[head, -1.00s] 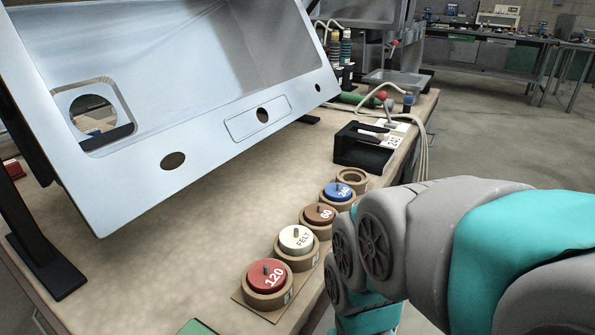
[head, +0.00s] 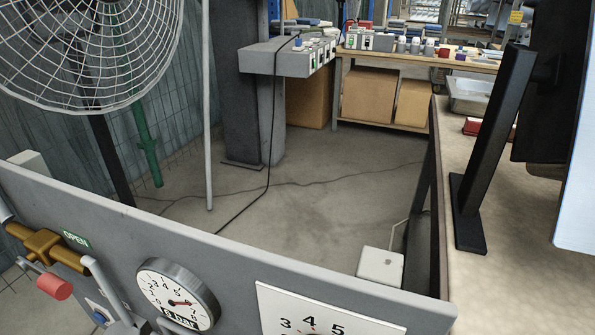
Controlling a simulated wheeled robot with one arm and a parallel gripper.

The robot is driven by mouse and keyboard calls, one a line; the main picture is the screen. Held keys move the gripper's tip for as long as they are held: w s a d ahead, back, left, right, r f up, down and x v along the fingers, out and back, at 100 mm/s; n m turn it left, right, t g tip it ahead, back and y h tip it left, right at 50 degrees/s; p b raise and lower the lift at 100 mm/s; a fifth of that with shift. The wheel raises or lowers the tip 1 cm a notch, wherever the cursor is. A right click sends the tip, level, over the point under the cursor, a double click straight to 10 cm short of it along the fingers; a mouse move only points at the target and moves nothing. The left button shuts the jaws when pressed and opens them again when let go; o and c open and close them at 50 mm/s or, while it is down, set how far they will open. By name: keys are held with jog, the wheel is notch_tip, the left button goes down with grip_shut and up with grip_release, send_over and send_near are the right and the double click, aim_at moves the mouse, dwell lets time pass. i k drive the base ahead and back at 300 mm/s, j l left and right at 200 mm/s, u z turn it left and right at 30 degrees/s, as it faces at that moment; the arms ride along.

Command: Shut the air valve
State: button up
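The air valve (head: 48,250) is at the lower left of the head view, a brass body on a grey panel. Its lever carries a red grip (head: 54,286) that sticks out toward me, below the brass body. A green label reading OPEN (head: 76,239) sits just right of the valve. A round pressure gauge (head: 177,293) with a red needle is further right; a bar label shows on its face. Silver pipe runs down from the valve and is cut off by the lower edge. My gripper is not in view.
The grey panel (head: 225,257) spans the lower left, with a second, partly cut-off dial (head: 310,318) on it. A caged fan (head: 85,45) stands behind the panel. A worktop (head: 520,275) with a black stand is on the right. Open floor (head: 300,205) lies beyond.

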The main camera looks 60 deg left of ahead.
aim_at(48, 281)
jog(key=k+u, duration=0.15)
jog(key=u, duration=1.55)
jog(key=i+l+u, duration=0.1)
jog(key=u, duration=1.8)
jog(key=k+l, duration=0.05)
